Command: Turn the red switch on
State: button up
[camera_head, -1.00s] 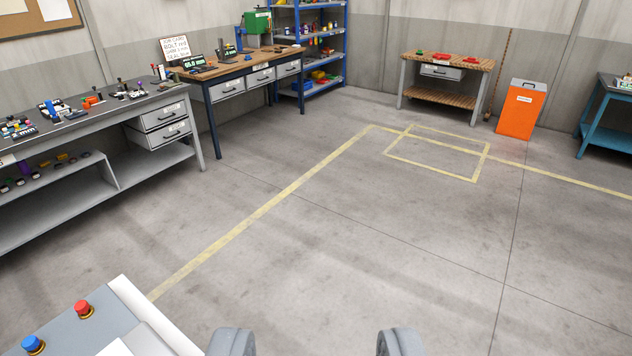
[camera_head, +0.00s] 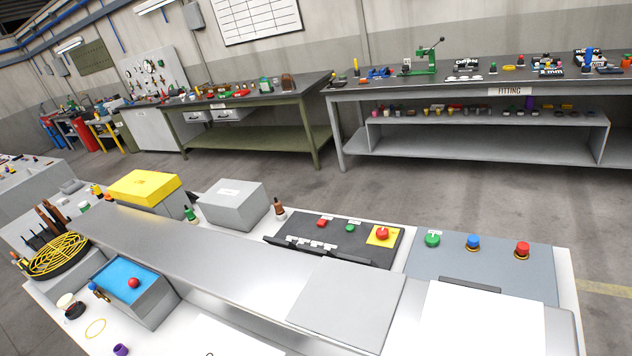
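A red knob (camera_head: 522,249) stands at the right end of a grey panel (camera_head: 490,270), beside a blue knob (camera_head: 473,242) and a green one (camera_head: 432,239). A dark control box (camera_head: 345,258) left of it carries a red knob on a yellow plate (camera_head: 382,233), a small red button (camera_head: 322,222) and a small green button (camera_head: 350,228). A blue-topped box (camera_head: 130,281) at lower left has another red button (camera_head: 133,283). I cannot tell which is the red switch, or its setting. My gripper is not in view.
A long silver bar (camera_head: 220,257) crosses the bench. A yellow box (camera_head: 145,188), a grey box (camera_head: 235,203) and a black fan with a yellow guard (camera_head: 57,256) stand on it. Workbenches line the wall behind, including the fitting bench (camera_head: 470,93). Open floor (camera_head: 420,195) lies between.

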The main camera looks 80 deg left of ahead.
aim_at(382, 232)
jog(key=u, duration=2.1)
